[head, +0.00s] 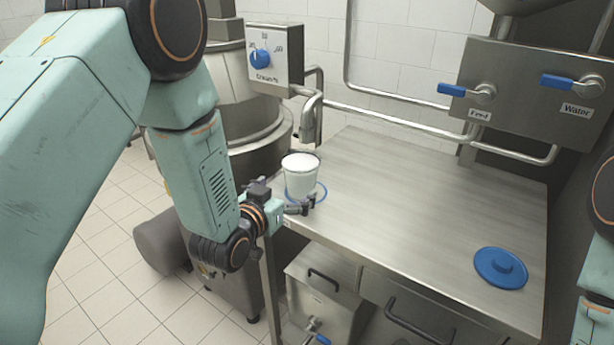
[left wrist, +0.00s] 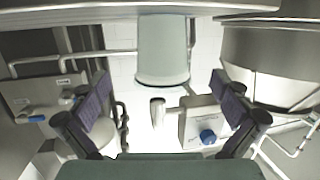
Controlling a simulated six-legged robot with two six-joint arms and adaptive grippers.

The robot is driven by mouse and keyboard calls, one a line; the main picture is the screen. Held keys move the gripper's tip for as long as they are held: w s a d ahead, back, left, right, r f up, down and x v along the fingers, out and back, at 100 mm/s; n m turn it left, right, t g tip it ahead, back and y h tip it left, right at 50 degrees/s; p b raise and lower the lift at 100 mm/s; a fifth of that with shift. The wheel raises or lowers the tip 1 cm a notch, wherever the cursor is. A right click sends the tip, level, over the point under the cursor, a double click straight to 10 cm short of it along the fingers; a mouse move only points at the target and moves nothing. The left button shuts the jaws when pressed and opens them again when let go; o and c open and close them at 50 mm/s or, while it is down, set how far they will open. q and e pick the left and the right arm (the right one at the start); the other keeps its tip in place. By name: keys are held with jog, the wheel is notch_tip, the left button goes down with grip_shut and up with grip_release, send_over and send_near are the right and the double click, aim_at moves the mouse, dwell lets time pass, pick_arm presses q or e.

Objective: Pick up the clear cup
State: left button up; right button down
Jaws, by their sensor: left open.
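The clear cup (head: 300,178) is upright, with white contents up near its rim. My left gripper (head: 284,197) is open and empty at the near left side of the cup, low down. In the left wrist view, which looks upside down, the cup (left wrist: 162,50) lies ahead, centred between the spread fingers, and neither finger touches it. My right gripper is out of view; only part of that arm shows at the right edge.
A blue lid (head: 500,268) lies on the table (head: 420,205) at the front right. A control box with a blue knob (head: 260,58) and the spout (head: 310,120) stand behind the cup. Blue-handled Feed and Water valves (head: 484,93) are on the back panel. The table's middle is clear.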

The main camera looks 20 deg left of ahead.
pick_arm(q)
jog(key=shift+w+d+r, duration=0.1)
jog(key=shift+w+d, duration=0.2)
jog(key=shift+w, duration=0.15)
jog(key=x, duration=0.2)
jog(key=b+x, duration=0.1)
jog(key=x, duration=0.3)
jog(key=shift+w+a+r+b, duration=0.1)
jog(key=shift+w+a+b, duration=0.25)
jog(key=shift+w, duration=0.35)
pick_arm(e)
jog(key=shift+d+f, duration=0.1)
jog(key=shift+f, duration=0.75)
pick_arm(q)
jog(key=shift+s, duration=0.1)
jog(key=shift+c, duration=0.3)
jog(key=shift+c, duration=0.8)
jog(key=c, duration=1.4)
